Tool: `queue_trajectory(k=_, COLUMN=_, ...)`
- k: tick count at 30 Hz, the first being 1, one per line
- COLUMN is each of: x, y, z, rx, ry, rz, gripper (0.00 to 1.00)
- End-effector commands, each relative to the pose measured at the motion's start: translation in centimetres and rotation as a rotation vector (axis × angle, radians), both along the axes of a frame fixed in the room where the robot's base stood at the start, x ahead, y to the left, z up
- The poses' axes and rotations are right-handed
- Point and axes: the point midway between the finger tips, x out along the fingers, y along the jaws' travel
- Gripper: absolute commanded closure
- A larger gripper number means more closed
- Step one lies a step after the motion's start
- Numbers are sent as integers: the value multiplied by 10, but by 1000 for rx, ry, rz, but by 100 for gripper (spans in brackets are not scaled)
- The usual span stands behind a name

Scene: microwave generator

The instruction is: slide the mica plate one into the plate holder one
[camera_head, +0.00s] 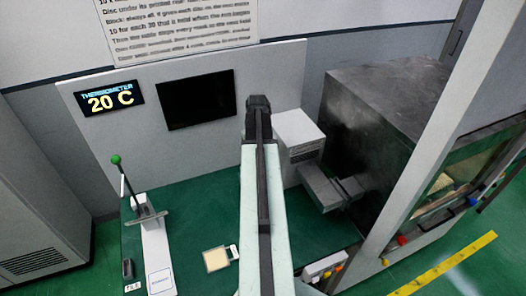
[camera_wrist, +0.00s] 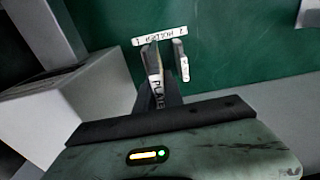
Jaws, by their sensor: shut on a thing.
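My gripper (camera_wrist: 165,58) is shut on a thin plate (camera_wrist: 157,88), seen nearly edge-on, with a label that starts "PLATE"; its number is not readable. The holder's white label strip (camera_wrist: 160,36) lies just beyond the fingertips in the wrist view, and a second small label (camera_wrist: 185,69) is to the right. Whether the plate touches the holder or is in its slot cannot be told. In the head view my arm hides the gripper and the held plate.
A pale square piece (camera_head: 217,259) lies on the green bench, left of my arm. A green-knobbed lever (camera_head: 117,160) stands at the left. A grey block device (camera_head: 300,135) and a large dark box (camera_head: 380,120) stand at the right. A panel with a thermometer (camera_head: 110,98) is behind.

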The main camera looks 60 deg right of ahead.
Motion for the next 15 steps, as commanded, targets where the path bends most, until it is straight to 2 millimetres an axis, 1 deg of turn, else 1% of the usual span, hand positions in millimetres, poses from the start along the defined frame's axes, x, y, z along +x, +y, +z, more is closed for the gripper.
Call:
queue_trajectory(k=1, x=5, y=-24, z=-7, rx=-3, ry=-4, rz=-9, gripper=100)
queue_trajectory(k=3, x=6, y=-41, z=-9, rx=-7, ry=-10, rz=-14, gripper=100)
queue_trajectory(k=4, x=6, y=-46, z=-9, rx=-9, ry=-11, rz=-16, gripper=100)
queue_trajectory(k=7, x=6, y=-53, z=-9, rx=-11, ry=-14, rz=-18, gripper=100)
queue_trajectory(k=11, x=5, y=-52, z=-10, rx=-11, ry=-14, rz=-17, gripper=100)
queue_trajectory(k=15, x=5, y=-51, z=-16, rx=-11, ry=-14, rz=-18, gripper=100)
